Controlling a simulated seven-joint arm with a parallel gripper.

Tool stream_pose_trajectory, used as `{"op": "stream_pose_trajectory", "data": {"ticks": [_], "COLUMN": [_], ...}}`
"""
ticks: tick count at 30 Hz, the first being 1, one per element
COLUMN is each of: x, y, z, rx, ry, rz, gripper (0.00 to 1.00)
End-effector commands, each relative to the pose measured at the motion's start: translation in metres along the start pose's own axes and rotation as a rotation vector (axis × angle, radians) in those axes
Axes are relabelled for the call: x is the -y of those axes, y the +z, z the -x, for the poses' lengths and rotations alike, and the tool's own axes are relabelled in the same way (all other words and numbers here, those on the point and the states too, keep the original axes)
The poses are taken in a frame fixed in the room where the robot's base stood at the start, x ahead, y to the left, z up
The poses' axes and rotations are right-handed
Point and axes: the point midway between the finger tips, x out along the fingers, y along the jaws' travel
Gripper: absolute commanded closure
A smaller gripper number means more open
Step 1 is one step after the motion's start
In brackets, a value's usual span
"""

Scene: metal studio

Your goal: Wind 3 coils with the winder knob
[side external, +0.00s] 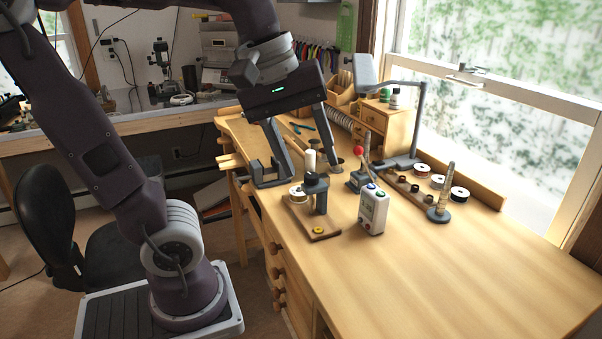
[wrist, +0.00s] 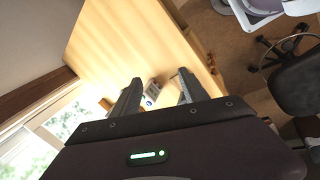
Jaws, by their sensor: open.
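My gripper (side external: 312,172) is open over the left part of the wooden bench, its fingers pointing down. A white upright cylinder (side external: 311,160) shows between the fingers; I cannot tell its depth relative to them. Just in front stands a small winder-like device (side external: 318,194) with a dark top, a pale spool at its left and a wooden base with a yellow piece (side external: 318,230). Which part is the winder knob is unclear. A white box with a display and coloured buttons (side external: 373,212) stands to the right.
A red-ball lever (side external: 358,150) stands behind the white box. A rack of spools (side external: 408,190), a cone-like post (side external: 443,195) and a desk lamp (side external: 420,115) are right of it. A grey bracket (side external: 270,175) sits at the left edge. The bench's front right is clear.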

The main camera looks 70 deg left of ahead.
Motion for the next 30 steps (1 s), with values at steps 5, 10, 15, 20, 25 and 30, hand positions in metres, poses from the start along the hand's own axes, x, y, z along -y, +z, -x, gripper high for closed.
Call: {"op": "stream_pose_trajectory", "data": {"ticks": [5, 10, 15, 20, 25, 30], "x": [-0.009, 0.005, 0.013, 0.023, 0.032, 0.036], "y": [-0.095, -0.160, -0.181, -0.179, -0.178, -0.178], "z": [-0.033, -0.058, -0.067, -0.093, -0.121, -0.132], "rx": [-0.022, -0.223, -0.335, -0.341, -0.339, -0.339], "ry": [-0.171, -0.247, -0.243, -0.247, -0.244, -0.241], "rz": [1.142, 1.926, 2.207, 2.223, 2.220, 2.217], "gripper": [0.48, 0.48, 0.48, 0.48, 0.48, 0.48]}}
